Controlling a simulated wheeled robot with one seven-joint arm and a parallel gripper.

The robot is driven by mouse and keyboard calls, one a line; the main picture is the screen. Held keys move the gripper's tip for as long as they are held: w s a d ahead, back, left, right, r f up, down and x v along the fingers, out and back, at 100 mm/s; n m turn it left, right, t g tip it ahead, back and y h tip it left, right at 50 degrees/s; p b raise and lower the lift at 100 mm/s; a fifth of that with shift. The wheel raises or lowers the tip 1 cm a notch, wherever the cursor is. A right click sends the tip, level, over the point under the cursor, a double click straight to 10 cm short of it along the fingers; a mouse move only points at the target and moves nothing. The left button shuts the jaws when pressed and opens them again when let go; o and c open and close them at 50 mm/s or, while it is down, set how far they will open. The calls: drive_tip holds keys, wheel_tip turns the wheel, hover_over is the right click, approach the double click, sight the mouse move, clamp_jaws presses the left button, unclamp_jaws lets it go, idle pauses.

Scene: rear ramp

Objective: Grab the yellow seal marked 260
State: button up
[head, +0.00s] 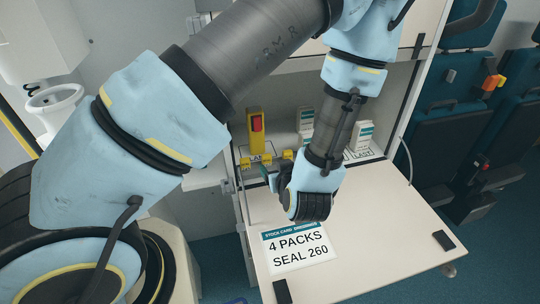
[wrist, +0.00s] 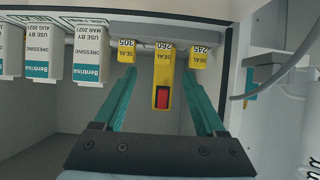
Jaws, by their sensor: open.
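Three small yellow seals hang or stand in a row in the wrist view: one marked 305 (wrist: 126,52), the middle one marked 260 (wrist: 163,56), and one marked 245 (wrist: 198,54). In line with the 260 seal is a yellow piece with a red panel (wrist: 162,97); I cannot tell whether it is one with that seal. In the head view a tall yellow item with red (head: 254,141) stands behind the small yellow seals. My gripper (wrist: 160,76) is open, its teal fingers on either side of the 260 seal's line, nothing held.
White-and-teal dressing boxes (wrist: 89,52) stand beside the seals. In the head view a pale fold-down shelf (head: 375,235) bears a stock card (head: 297,249) reading 4 packs, seal 260. Cabinet walls enclose the niche. Blue seats (head: 430,125) are at right.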

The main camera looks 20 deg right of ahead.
sight(268, 159)
drive_tip(key=x, duration=0.3)
drive_tip(key=shift+w+p, duration=0.15)
drive_tip(key=shift+p, duration=0.15)
drive_tip(key=shift+w+f+p, duration=0.2)
drive_tip(key=shift+w+p, duration=0.25)
drive_tip(key=shift+w, duration=0.1)
drive_tip(key=p+x, duration=0.1)
drive_tip(key=x, duration=0.3)
drive_tip(key=shift+a+f+p, duration=0.1)
drive_tip(key=shift+p, duration=0.3)
clamp_jaws()
